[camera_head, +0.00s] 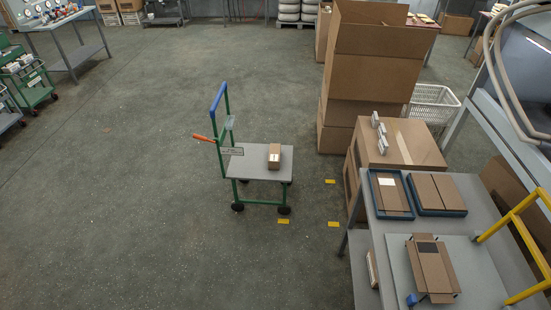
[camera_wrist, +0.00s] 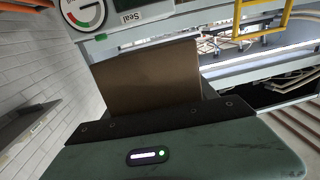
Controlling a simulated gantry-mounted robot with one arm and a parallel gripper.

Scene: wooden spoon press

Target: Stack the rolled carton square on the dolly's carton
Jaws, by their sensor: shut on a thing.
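The dolly (camera_head: 262,164) stands on open floor in the head view, with a green frame, a blue-topped handle and a grey deck. A small brown carton (camera_head: 274,156) with a white label sits upright on its deck, towards the right. In the wrist view, a plain brown carton (camera_wrist: 150,78) stands beyond the dark jaw edge of my gripper (camera_wrist: 155,122), which is shut on it. The carton's lower part and far side are hidden. I cannot make out my gripper in the head view.
Yellow floor marks (camera_head: 284,221) lie right of the dolly. Large cartons (camera_head: 376,70) and a bench (camera_head: 480,205) with blue trays, a flapped carton (camera_head: 433,268) and a yellow frame (camera_head: 530,240) fill the right. The floor left of the dolly is clear.

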